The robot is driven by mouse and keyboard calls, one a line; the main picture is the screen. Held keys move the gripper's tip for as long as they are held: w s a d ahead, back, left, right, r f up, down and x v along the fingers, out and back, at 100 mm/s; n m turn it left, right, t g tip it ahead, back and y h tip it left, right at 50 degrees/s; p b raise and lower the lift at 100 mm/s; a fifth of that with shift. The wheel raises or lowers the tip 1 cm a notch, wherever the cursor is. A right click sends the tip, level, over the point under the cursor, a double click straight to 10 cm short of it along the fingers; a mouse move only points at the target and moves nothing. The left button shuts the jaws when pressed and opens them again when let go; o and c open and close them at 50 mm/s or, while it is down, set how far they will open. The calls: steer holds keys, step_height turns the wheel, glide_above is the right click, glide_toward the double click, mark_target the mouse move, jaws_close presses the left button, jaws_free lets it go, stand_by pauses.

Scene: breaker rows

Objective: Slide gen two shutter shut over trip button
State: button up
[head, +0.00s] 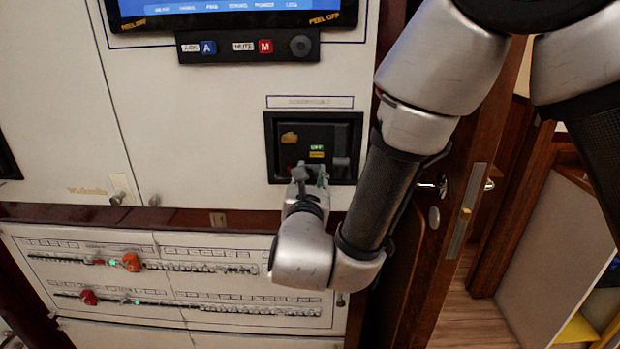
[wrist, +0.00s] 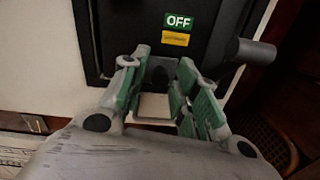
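A black breaker unit (head: 269,150) is set in the white cabinet front, under a blank-looking label strip too small to read. A green OFF label (wrist: 178,21) and a yellow label (wrist: 175,39) are on its face. A yellowish piece (head: 289,138) shows at its upper left. A dark round knob (wrist: 250,51) sticks out at the right. I cannot tell which part is the shutter or trip button. My gripper (head: 311,174) is at the unit's lower edge, its fingers (wrist: 157,64) apart. A dark shape shows between them; contact is unclear.
Below, a white panel carries two breaker rows with orange (head: 131,262) and red (head: 88,297) knobs and green lights. A control strip (head: 248,46) and screen (head: 235,12) are above. A wooden door (head: 468,190) with a handle stands right.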

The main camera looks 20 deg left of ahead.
mark_target(287, 178)
jaws_close()
steer(key=shift+s+a+r, duration=0.1)
steer(key=shift+s+a, duration=0.15)
steer(key=shift+a, duration=0.9)
steer(key=shift+s+a, duration=0.25)
steer(key=shift+a, duration=0.9)
steer(key=shift+o, duration=1.6)
jaws_free()
steer(key=shift+a, duration=0.1)
steer(key=shift+o, duration=0.4)
steer(key=shift+s, duration=0.1)
steer(key=v, duration=1.2)
steer(key=shift+a, duration=0.1)
